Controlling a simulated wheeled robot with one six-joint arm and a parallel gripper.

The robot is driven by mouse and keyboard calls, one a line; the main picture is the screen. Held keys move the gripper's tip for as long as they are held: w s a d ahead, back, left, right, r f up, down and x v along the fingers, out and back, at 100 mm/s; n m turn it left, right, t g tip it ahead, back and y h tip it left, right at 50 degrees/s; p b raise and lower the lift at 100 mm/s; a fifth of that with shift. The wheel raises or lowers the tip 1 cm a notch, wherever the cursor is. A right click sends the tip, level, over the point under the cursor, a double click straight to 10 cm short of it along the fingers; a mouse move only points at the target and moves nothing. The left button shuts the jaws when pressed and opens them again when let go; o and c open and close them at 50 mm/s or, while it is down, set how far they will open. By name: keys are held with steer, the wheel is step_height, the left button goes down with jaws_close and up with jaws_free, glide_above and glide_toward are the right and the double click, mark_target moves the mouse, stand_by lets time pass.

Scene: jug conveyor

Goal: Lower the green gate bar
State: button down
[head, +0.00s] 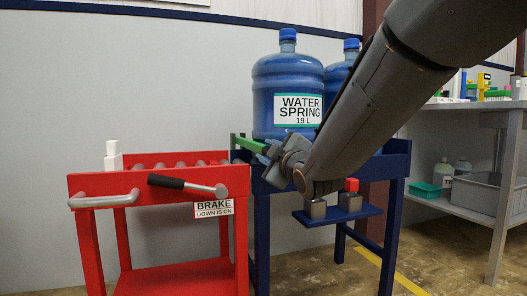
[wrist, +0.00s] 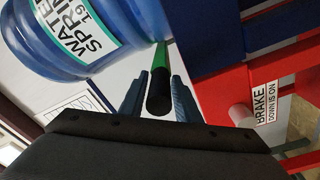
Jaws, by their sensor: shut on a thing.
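The green gate bar (head: 249,145) lies across the left end of the blue jug stand, below and in front of the near jug, and looks close to level. My gripper (head: 265,153) is at its near end. In the wrist view the green bar (wrist: 161,56) ends in a black grip (wrist: 159,97) between the two blue fingers of my gripper (wrist: 158,100), which is shut on it. The near water jug (head: 287,95) stands upright behind the bar. My arm hides part of the stand and the second jug (head: 341,72).
A red roller cart (head: 150,187) with a black-handled lever (head: 185,185) and a brake sign (head: 214,208) stands against the left of the blue stand (head: 397,160). A small blue shelf (head: 338,215) with a red button (head: 351,185) sits below my wrist. A grey bench (head: 465,107) stands right.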

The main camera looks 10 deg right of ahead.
steer(key=shift+s+d+f, duration=0.1)
steer(key=shift+f, duration=0.55)
steer(key=c, duration=1.5)
jaws_free()
steer(key=shift+c, duration=0.2)
steer(key=shift+d, duration=0.1)
steer(key=shift+r, duration=0.25)
steer(key=p+v, duration=0.4)
steer(key=v, duration=0.3)
steer(key=shift+s, duration=0.35)
